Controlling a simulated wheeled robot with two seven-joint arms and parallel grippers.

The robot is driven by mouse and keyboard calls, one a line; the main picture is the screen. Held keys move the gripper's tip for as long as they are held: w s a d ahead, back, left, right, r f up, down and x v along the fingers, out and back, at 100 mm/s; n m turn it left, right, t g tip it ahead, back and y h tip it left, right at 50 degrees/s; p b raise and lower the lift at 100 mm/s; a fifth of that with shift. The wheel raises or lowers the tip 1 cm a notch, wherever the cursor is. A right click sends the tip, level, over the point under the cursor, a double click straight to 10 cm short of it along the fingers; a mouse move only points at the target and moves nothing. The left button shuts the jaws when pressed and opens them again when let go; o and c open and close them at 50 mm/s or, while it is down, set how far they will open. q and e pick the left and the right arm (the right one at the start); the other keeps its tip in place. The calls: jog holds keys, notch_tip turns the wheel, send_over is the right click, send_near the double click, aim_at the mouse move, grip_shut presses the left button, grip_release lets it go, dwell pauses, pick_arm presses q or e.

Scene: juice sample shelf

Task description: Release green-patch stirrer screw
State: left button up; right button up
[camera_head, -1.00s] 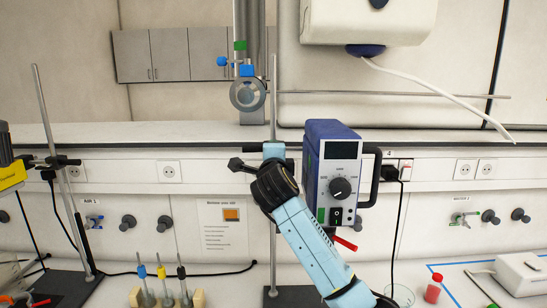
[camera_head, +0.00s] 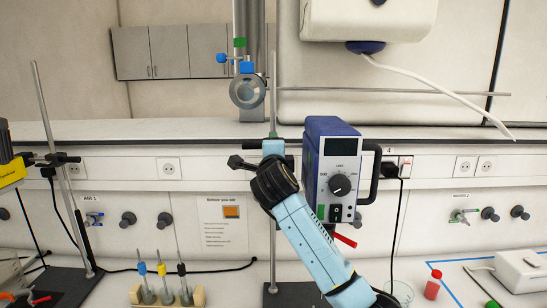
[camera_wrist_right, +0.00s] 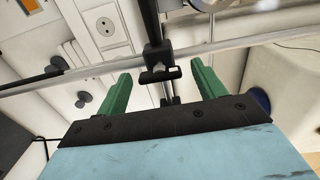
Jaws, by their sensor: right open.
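A blue and grey stirrer motor (camera_head: 334,150) with a dial and a green patch (camera_head: 321,212) hangs by a stand rod (camera_head: 274,85). My right gripper (camera_head: 273,137) is in front of this rod, left of the motor; its fingers are mostly hidden there. In the right wrist view, my green fingers (camera_wrist_right: 160,72) are open. A black clamp with a T-shaped screw (camera_wrist_right: 160,75) shows in the gap between them, on the metal rod. I cannot tell whether a finger touches the screw. My left gripper is not in view.
A second stand (camera_head: 56,170) with a yellow device (camera_head: 12,172) is at the left. Several coloured-band stirring rods stand in a holder (camera_head: 198,297) at lower left. A glass beaker (camera_head: 403,293) and a red-capped bottle (camera_head: 433,285) are at lower right. A black cable (camera_head: 396,230) hangs beside the motor.

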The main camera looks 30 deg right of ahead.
jog(key=b+v, duration=0.2)
jog(key=v, duration=1.1)
jog(key=shift+s, duration=0.2)
